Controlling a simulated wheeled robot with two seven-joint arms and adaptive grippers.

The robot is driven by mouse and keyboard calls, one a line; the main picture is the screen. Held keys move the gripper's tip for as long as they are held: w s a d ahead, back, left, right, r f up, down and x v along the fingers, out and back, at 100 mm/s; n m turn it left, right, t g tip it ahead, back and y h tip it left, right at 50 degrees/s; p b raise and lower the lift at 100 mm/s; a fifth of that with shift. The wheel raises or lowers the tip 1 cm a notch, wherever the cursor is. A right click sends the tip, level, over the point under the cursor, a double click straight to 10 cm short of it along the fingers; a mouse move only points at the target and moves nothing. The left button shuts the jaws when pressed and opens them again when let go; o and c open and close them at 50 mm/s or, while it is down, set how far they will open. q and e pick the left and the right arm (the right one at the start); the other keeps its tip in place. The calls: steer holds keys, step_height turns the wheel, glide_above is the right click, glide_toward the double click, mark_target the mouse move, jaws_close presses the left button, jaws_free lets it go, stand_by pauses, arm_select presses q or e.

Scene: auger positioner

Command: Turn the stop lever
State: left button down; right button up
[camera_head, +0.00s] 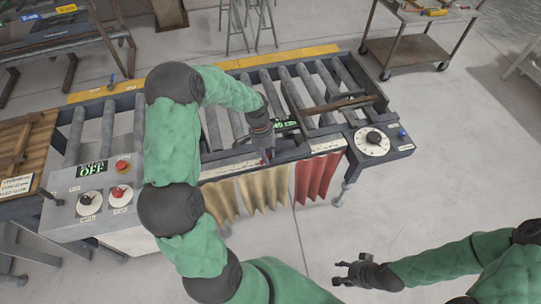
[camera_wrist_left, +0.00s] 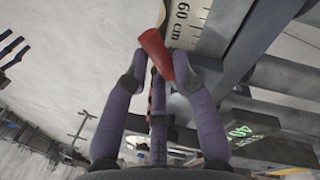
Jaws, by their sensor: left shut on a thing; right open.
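The stop lever has a red handle (camera_wrist_left: 155,52), seen in the left wrist view beside a ruler strip marked 60 cm (camera_wrist_left: 190,22). My left gripper (camera_wrist_left: 160,75) is shut on this red handle, with its fingers on both sides. In the head view my left gripper (camera_head: 268,153) is at the front edge of the roller conveyor (camera_head: 213,128), and only a little red shows there. A dark carriage display with green digits (camera_head: 286,126) is just beyond it. My right gripper (camera_head: 350,270) is open and empty, low over the floor at the front right.
A control panel (camera_head: 70,210) with a green OFF display, a red button and knobs stands at the left. A white dial (camera_head: 372,141) is at the conveyor's right end. Yellow and red curtains (camera_head: 316,178) hang below the front edge. A cart (camera_head: 415,48) stands back right.

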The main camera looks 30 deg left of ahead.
arm_select(q)
steer(key=m, duration=0.1)
steer(key=a+m, duration=0.1)
steer(key=m, duration=0.1)
steer(key=shift+w+a+m+g, duration=0.25)
steer(key=shift+a+m+g, duration=0.05)
steer(key=shift+m, duration=0.1)
steer(key=shift+w+a+m+g+y, duration=0.2)
steer(key=shift+a+m, duration=0.15)
steer(key=shift+m, duration=0.45)
steer(key=shift+w+a+m+g+y, duration=0.15)
steer(key=shift+a+m, duration=0.15)
steer(key=shift+m, duration=0.5)
steer(key=c, duration=1)
jaws_free()
steer(key=shift+r, duration=0.15)
step_height(320, 180, up, 12)
steer(key=w+a, duration=0.1)
steer(key=shift+w+a+f, duration=0.25)
steer(key=shift+w+a, duration=0.05)
steer(key=shift+a, duration=0.1)
